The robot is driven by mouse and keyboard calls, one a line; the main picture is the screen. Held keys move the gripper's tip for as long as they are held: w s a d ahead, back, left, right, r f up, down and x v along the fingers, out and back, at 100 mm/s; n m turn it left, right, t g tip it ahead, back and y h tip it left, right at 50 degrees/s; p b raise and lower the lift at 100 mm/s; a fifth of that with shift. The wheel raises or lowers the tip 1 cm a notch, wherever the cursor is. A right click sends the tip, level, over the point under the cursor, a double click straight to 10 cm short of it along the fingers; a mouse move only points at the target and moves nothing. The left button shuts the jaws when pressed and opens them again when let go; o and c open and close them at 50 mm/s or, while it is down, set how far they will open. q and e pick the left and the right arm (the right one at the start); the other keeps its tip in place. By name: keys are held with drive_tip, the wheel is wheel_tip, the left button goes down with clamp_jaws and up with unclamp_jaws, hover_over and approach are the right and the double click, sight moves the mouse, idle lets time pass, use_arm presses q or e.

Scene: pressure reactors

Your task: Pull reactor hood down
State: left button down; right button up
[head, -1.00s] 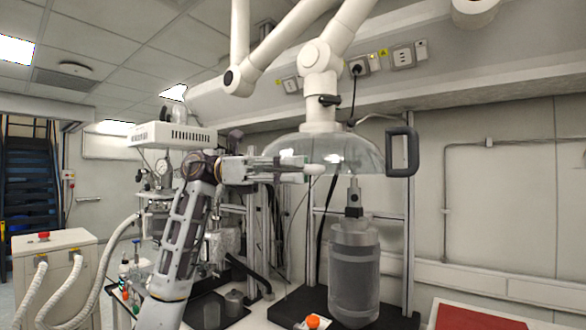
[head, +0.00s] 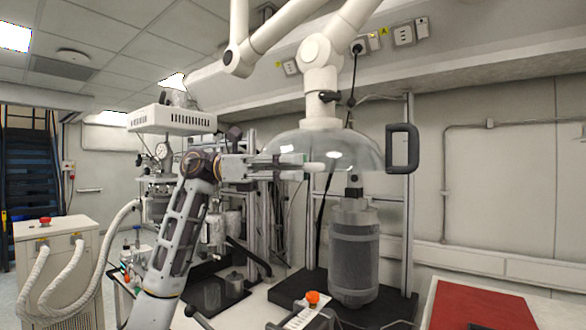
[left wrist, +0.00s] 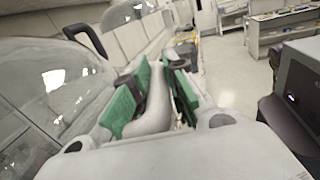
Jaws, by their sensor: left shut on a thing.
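The reactor hood (head: 345,150) is a clear dome on a white jointed arm, hanging over the tall grey reactor vessel (head: 354,250). Its rim is around the level of the vessel's top fitting. A black handle (head: 402,148) is on its right side. My left gripper (head: 305,166) is in front of the dome's left part. In the left wrist view, its green-padded fingers (left wrist: 150,98) are shut on a pale curved piece beside the dome (left wrist: 45,90). It appears to be part of the hood, but its attachment is hidden. My right gripper is not in view.
The vessel stands on a black base (head: 300,288) among metal uprights. More reactor equipment (head: 160,170) stands behind my left arm. An orange knob (head: 312,297) is at the front. A red mat (head: 480,305) lies at the right. A white cabinet with hoses (head: 55,270) is at far left.

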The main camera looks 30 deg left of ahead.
use_arm(q)
drive_tip(key=shift+d+f, duration=0.15)
drive_tip(key=shift+f, duration=0.35)
drive_tip(key=c, duration=1.7)
unclamp_jaws()
drive_tip(key=shift+o, duration=0.2)
drive_tip(key=shift+s+d, duration=0.1)
drive_tip(key=s+a, duration=0.2)
drive_tip(key=a, duration=1)
drive_tip(key=shift+s+r, duration=0.2)
drive_tip(key=shift+r, duration=0.2)
